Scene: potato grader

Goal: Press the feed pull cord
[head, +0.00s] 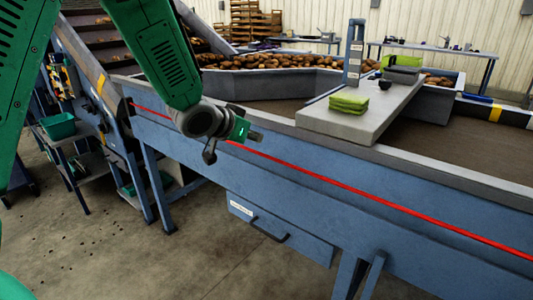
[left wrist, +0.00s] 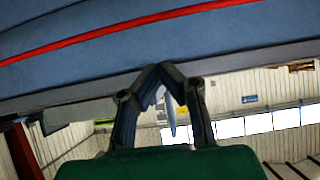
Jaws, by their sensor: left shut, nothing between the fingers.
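The feed pull cord (head: 345,187) is a thin red line along the side of the long blue machine frame. It also crosses the upper part of the left wrist view (left wrist: 120,27). My left gripper (head: 257,137) is in front of the frame's upper side, close to the cord, and hides a short stretch of it. In the left wrist view its dark fingers (left wrist: 162,68) are shut with nothing between them, and the cord passes beyond their tips with a visible gap in the picture. Whether any part touches the cord cannot be told. My right gripper is not in view.
The blue frame (head: 300,205) fills the middle and right. A drawer with a dark handle (head: 270,230) hangs below it. A grey shelf (head: 365,122) with green cloths (head: 349,102) is on top. A side table with a green bin (head: 58,126) stands left. Floor in front is clear.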

